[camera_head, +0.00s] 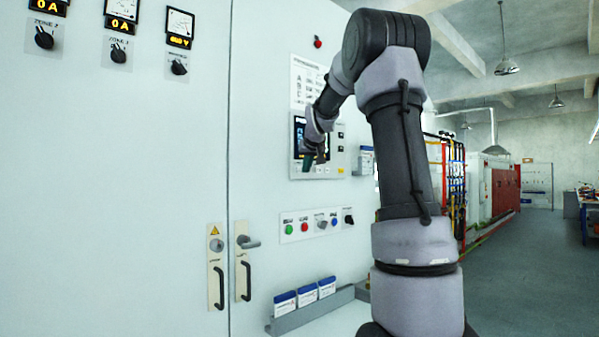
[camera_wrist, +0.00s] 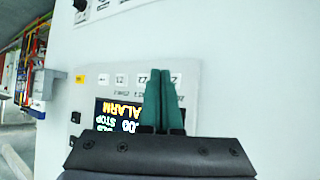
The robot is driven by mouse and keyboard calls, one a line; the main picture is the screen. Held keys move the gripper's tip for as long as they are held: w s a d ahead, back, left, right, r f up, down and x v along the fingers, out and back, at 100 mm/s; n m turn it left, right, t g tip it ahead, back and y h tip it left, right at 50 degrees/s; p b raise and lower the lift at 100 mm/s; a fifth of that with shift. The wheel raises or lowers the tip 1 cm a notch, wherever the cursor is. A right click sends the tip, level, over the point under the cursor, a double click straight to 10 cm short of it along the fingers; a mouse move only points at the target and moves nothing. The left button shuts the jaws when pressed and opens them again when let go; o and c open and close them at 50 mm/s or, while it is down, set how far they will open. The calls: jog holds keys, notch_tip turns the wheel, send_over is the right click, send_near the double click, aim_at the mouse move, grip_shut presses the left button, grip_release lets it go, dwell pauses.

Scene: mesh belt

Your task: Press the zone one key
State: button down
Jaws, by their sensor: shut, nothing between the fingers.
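The controller panel (camera_head: 341,160) is a pale box on the cabinet front with a dark screen (camera_wrist: 103,122) showing lit yellow, white and green text, including an alarm word. A row of small pale keys (camera_wrist: 121,79) runs along one edge of it in the wrist view. Their marks are small, and I cannot surely read which is zone one. My gripper (camera_wrist: 160,73) has two green fingers pressed together, empty. They lie across the key row and hide part of it and of the screen. In the head view my gripper (camera_head: 309,164) is in front of the panel's lower left. Contact cannot be told.
Below the panel is a strip with several buttons and knobs (camera_head: 318,224). A ledge (camera_head: 322,307) holds blue-and-white boxes. Door handles (camera_head: 243,277) stick out at left. Meters and knobs (camera_head: 118,50) sit high left. Open floor (camera_head: 530,270) lies at right.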

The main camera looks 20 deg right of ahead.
jog(key=shift+w, duration=0.15)
jog(key=shift+w+a, duration=0.15)
jog(key=shift+w, duration=0.1)
jog(key=shift+w+a, duration=0.1)
jog(key=shift+w, duration=0.25)
dwell(0.5)
jog(key=shift+s, duration=0.15)
jog(key=shift+s+d, duration=0.25)
jog(key=shift+s, duration=0.35)
jog(key=shift+s+d, duration=0.3)
jog(key=shift+s, duration=0.5)
jog(key=shift+s+d, duration=0.25)
jog(key=shift+s, duration=0.5)
jog(key=shift+s+d, duration=0.3)
jog(key=shift+s, duration=0.5)
